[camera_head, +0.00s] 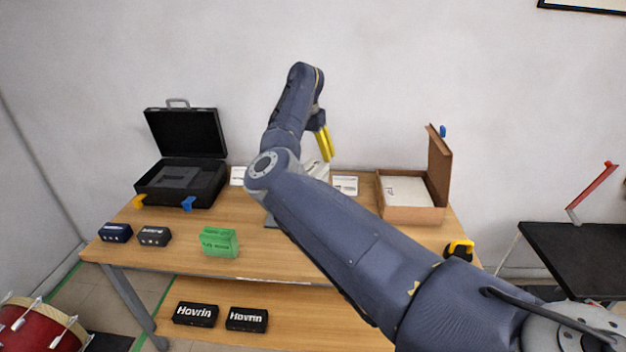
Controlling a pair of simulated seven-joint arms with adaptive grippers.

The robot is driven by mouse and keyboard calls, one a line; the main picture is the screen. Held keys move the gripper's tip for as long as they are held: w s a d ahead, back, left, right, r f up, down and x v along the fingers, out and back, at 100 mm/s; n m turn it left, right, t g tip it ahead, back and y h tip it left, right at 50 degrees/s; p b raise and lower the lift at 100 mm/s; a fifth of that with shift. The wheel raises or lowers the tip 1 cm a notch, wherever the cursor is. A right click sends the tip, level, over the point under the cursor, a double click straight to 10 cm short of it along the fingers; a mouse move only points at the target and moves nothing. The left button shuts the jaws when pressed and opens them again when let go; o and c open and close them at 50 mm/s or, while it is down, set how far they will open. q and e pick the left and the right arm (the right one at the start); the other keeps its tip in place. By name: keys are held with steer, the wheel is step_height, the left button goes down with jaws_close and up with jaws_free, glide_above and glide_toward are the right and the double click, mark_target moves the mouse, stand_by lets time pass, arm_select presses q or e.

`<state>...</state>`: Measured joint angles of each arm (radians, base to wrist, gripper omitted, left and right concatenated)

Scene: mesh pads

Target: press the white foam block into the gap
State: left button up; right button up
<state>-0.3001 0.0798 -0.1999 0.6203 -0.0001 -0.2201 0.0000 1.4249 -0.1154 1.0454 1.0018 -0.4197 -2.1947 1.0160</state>
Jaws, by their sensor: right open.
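My right arm reaches in from the lower right across the table. My right gripper (326,152), with yellow fingers, is open and points down behind the arm's elbow, near the back middle of the table. A white piece (317,169) lies close by it, partly hidden by the arm; I cannot tell if this is the foam block or if the fingers touch it. An open brown box (410,215) to the right holds a white slab (405,191), which may be foam. The gap is not clearly visible. My left gripper is not in view.
On the wooden table (290,262), an open black case (190,200) stands at the left, with a green box (219,242) and dark small boxes (154,236) in front. White cards (345,185) lie at the back.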

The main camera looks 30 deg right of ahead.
mark_target(317, 169)
steer(key=shift+w+d+f, duration=0.15)
steer(key=shift+d+f, duration=0.05)
steer(key=shift+f, duration=1.5)
steer(key=shift+w+d+f, duration=0.15)
steer(key=shift+d+f, duration=0.05)
steer(key=shift+f, duration=1.45)
steer(key=shift+w+d+f, duration=0.15)
steer(key=shift+d+f, duration=0.05)
steer(key=shift+f, duration=1.5)
steer(key=c, duration=1.3)
steer(key=shift+r, duration=0.15)
steer(key=shift+c, duration=0.2)
